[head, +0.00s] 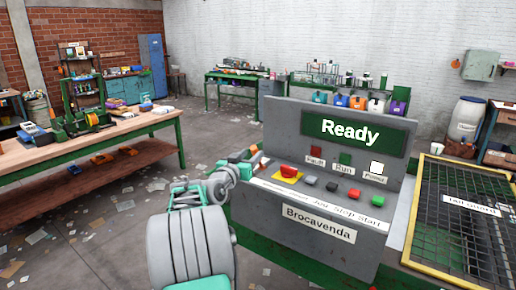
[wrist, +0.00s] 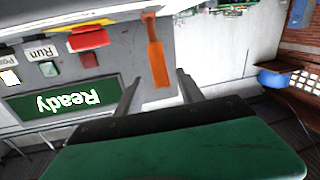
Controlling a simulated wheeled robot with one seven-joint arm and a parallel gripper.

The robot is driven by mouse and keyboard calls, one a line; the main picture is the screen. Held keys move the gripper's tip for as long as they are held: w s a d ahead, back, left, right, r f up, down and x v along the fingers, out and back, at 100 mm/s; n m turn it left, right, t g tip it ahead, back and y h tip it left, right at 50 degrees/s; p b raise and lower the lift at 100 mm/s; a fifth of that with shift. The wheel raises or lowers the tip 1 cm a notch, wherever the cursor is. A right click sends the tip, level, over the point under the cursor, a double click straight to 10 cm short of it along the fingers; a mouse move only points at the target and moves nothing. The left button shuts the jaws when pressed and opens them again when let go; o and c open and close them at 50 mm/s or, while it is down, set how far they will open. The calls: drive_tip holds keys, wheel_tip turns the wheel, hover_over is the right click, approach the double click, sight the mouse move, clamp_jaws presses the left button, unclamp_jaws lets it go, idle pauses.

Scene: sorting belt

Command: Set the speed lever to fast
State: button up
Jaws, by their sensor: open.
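The speed lever (wrist: 157,60) is an orange handle on the side of the grey control console (head: 285,120). In the wrist view, which is turned upside down, it extends between the two fingers of my gripper (wrist: 159,76). The fingers are apart, one on each side, with gaps visible; I see no clear contact. In the head view an orange bit of the lever (head: 254,149) shows at the console's left edge, beside my gripper (head: 247,160). The arm hides the lever's base there. No speed marking for the lever is readable.
The console has a "Ready" display (head: 350,131), a red emergency button (head: 288,171) on yellow, and several small buttons. A mesh tail guard (head: 470,215) lies to the right. A wooden workbench (head: 110,135) stands left, with open floor between.

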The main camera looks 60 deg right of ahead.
drive_tip(key=d+p, duration=0.1)
drive_tip(key=d, duration=0.5)
drive_tip(key=shift+d+p, duration=0.35)
drive_tip(key=shift+w, duration=0.1)
drive_tip(key=shift+c, duration=0.3)
clamp_jaws()
idle(0.5)
